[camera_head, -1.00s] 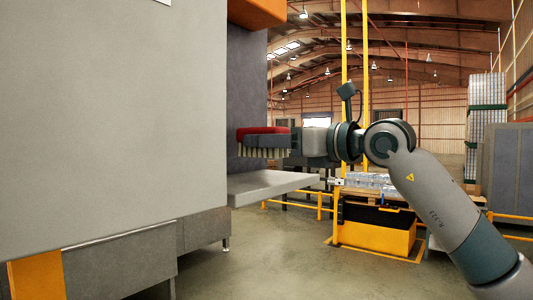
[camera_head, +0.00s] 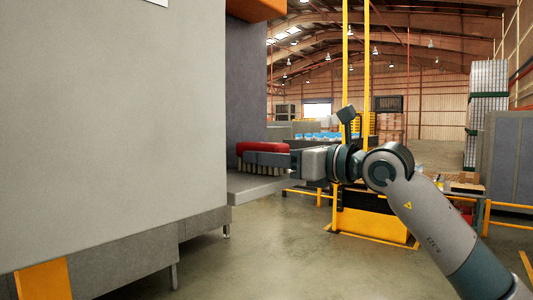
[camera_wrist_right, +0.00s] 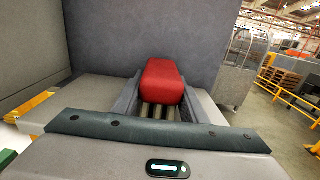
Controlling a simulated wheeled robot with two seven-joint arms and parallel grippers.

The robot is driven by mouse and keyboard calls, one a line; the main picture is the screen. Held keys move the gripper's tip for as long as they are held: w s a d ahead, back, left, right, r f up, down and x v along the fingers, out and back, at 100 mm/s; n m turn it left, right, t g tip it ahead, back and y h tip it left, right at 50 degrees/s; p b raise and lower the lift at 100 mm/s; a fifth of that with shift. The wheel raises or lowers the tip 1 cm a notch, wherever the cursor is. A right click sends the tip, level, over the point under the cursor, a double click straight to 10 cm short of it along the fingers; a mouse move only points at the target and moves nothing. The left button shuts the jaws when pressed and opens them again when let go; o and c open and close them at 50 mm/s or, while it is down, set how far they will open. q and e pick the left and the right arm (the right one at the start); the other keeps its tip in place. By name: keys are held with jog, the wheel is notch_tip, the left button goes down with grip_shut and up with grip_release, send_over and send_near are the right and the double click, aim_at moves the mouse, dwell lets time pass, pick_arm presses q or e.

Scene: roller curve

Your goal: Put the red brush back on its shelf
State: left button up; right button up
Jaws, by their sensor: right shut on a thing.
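The red brush (camera_head: 263,148) has a red back and pale bristles pointing down. My right gripper (camera_head: 280,158) is shut on it, coming from the right, and holds it level over the grey shelf (camera_head: 240,191). In the right wrist view the red brush (camera_wrist_right: 163,80) sits between the two dark fingers of my right gripper (camera_wrist_right: 160,106), with the shelf (camera_wrist_right: 97,88) showing at both sides. The bristle tips are close to the shelf top; I cannot tell whether they touch it. My left gripper is not in view.
A large grey cabinet (camera_head: 110,120) fills the left. A dark grey wall (camera_head: 246,90) rises behind the shelf. A yellow post (camera_head: 345,60) and yellow base (camera_head: 372,224) stand beyond my right arm. The floor (camera_head: 270,255) in front is clear.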

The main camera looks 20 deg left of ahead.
jog(key=o, duration=1.2)
jog(key=shift+s+d+f+b, duration=0.1)
jog(key=shift+s+d+b, duration=0.1)
jog(key=shift+d+b, duration=0.3)
jog(key=b+v, duration=0.5)
jog(key=v, duration=0.6)
